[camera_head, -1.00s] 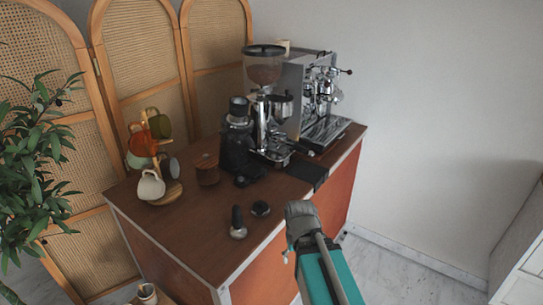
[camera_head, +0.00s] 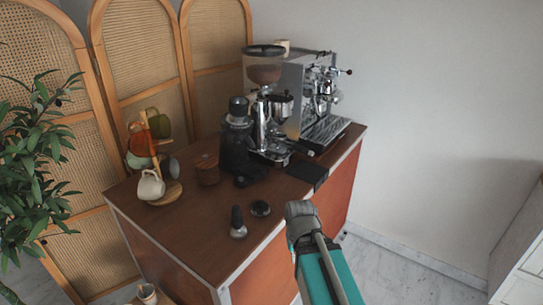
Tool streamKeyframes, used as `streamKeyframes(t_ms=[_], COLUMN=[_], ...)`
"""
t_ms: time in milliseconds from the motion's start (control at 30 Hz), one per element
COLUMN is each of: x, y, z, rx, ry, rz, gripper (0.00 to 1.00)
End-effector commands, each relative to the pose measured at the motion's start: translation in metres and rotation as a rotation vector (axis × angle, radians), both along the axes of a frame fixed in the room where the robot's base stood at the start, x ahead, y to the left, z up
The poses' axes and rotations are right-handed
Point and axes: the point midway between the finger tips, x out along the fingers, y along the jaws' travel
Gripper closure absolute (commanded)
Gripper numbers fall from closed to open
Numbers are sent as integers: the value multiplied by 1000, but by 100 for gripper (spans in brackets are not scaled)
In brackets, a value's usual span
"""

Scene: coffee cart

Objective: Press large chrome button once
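A chrome espresso machine (camera_head: 318,95) stands at the far right end of the brown cart top (camera_head: 190,228). Beside it, to the left, is a chrome grinder (camera_head: 264,125) with a bean hopper (camera_head: 264,66). A smaller black grinder (camera_head: 237,140) stands left of that. I cannot make out a large chrome button on any of them at this size. My arm, grey and teal, rises from the bottom edge in front of the cart's right side. My gripper does not show; I cannot see its fingers.
A cup stand (camera_head: 172,188) with several cups is on the left of the cart. A tamper (camera_head: 238,222), a round black tool (camera_head: 261,208), a wooden canister (camera_head: 207,169) and a black mat (camera_head: 308,174) lie between. The front of the cart top is mostly clear.

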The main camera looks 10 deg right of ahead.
Motion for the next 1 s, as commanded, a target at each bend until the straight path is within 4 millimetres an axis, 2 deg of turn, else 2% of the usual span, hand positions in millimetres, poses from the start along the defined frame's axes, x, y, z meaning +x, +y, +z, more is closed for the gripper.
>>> streamKeyframes(t_ms=[700,1000], x=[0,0], y=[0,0], z=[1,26], rx=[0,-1], ry=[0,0], rz=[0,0], gripper=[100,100])
